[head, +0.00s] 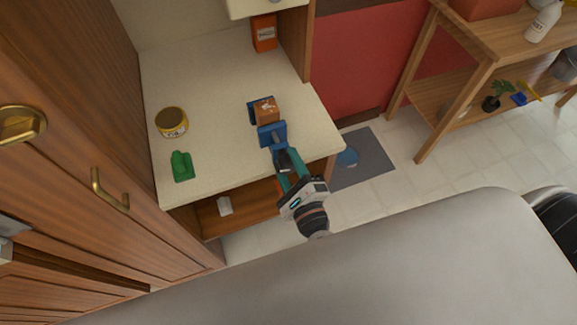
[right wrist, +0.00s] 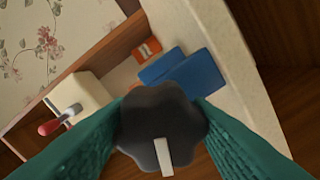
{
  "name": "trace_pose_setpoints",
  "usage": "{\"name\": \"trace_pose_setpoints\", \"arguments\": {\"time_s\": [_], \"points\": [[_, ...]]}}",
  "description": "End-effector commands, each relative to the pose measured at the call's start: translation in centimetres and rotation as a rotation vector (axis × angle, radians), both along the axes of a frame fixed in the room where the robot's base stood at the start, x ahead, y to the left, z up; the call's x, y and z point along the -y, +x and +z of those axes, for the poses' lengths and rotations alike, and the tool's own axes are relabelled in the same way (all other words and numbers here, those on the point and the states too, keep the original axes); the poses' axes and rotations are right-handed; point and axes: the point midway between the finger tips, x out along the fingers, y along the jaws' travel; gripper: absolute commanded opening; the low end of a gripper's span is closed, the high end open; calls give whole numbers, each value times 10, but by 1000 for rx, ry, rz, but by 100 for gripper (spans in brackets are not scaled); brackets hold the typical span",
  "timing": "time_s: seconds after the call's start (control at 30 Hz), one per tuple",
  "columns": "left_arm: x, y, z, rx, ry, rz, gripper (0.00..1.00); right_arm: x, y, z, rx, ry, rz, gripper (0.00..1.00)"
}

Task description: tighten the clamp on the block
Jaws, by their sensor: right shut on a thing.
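A blue clamp (head: 270,134) sits at the right part of the pale countertop, with an orange-brown block (head: 266,110) between its jaws. Whether both jaws touch the block I cannot tell. My right gripper (head: 283,163) is at the clamp's near side, shut on its dark knob. In the right wrist view the black lobed knob (right wrist: 162,125) with a white mark is between my green fingers (right wrist: 160,130). The blue clamp body (right wrist: 183,78) is just beyond it, and the block is mostly hidden there. My left gripper is not in view.
On the countertop (head: 210,85) stand a yellow tin (head: 172,122), a green object (head: 181,166) and an orange box (head: 264,33) at the back. Wooden cabinets (head: 75,120) line the left. A wooden shelf table (head: 480,60) stands at the right. The counter's middle is clear.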

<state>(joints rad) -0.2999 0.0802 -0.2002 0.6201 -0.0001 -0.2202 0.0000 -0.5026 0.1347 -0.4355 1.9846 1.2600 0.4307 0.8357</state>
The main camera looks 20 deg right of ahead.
Motion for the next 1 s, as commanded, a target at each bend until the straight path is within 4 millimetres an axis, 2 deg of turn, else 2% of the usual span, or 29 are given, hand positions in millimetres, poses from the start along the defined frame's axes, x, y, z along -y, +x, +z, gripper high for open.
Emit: {"name": "trace_pose_setpoints", "arguments": {"time_s": [0.2, 0.5, 1.0], "points": [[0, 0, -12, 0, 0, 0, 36, 0, -1, -4, -9, 191, 0, 23], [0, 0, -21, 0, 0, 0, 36, -1, -1, -3, -16, 377, 0, 23], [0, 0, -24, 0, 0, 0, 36, -1, -1, -2, -20, 470, 0, 23]]}}
